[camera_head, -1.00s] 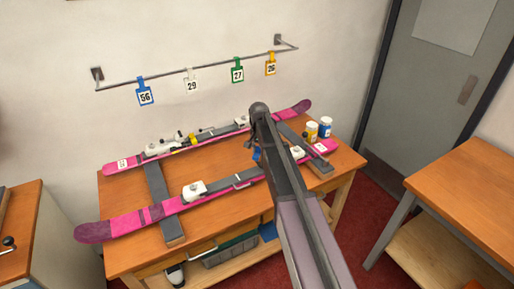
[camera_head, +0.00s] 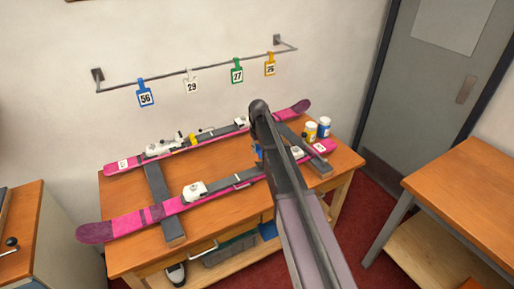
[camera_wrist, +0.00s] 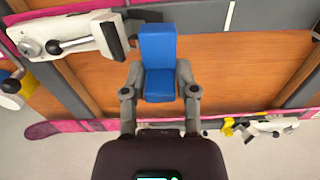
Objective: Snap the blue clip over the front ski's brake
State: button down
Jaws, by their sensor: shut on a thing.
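My gripper (camera_wrist: 160,98) is shut on the blue clip (camera_wrist: 158,52), which sits between its two fingers. In the wrist view the clip is over the bench, close to the front ski (camera_wrist: 255,20) and beside a white binding piece (camera_wrist: 70,35) with a dark end. I cannot tell whether the clip touches the ski. The brake is not clearly visible. In the head view the front ski (camera_head: 150,214) lies along the near side of the bench, and my arm hides much of the clip, leaving a sliver of blue (camera_head: 258,152).
The back ski (camera_head: 130,164) carries a yellow clip (camera_head: 193,139). Grey supports (camera_head: 163,205) hold the skis. Numbered tags hang from a wall rail (camera_head: 200,72). Bare wood (camera_head: 222,160) shows between the skis.

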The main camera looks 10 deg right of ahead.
aim_at(258, 165)
jog(key=shift+n, duration=0.3)
jog(key=shift+f, duration=0.1)
jog(key=shift+f+b, duration=3.35)
jog(key=shift+b, duration=0.15)
jog(key=c, duration=1.1)
grip_release()
grip_shut()
